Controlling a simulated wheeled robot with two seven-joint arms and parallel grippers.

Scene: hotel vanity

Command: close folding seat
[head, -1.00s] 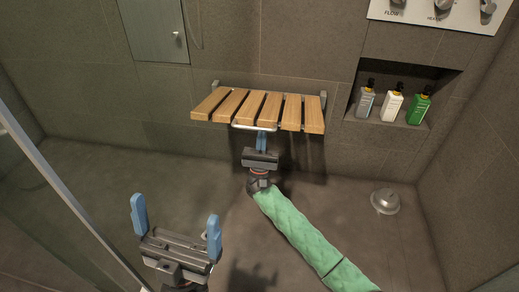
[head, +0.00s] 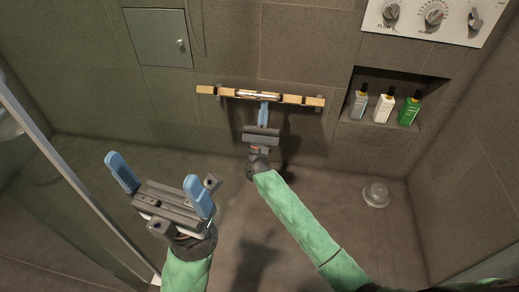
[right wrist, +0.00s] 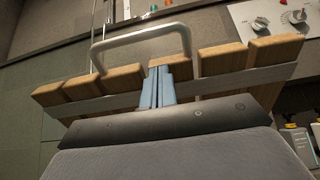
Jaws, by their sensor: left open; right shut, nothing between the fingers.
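The folding seat (head: 290,99) has wooden slats and hangs on the back wall. In the head view it shows nearly edge-on as a thin row of slat ends, tilted up from flat. In the right wrist view its slats (right wrist: 222,60), a metal crossbar and a looped metal handle (right wrist: 140,36) show. My right gripper (head: 264,104) is shut and empty, its blue fingertips at the seat's middle, just under the handle. In the right wrist view the fingers (right wrist: 158,84) overlap the crossbar; contact is hard to confirm. My left gripper (head: 160,182) is open and empty at lower left, away from the seat.
A wall niche at right holds several bottles (head: 384,106). A control panel (head: 430,16) with knobs is above it. A round metal fitting (head: 376,194) sits on the floor at right. A glass panel's metal edge (head: 70,185) runs along the left. The floor below the seat is open.

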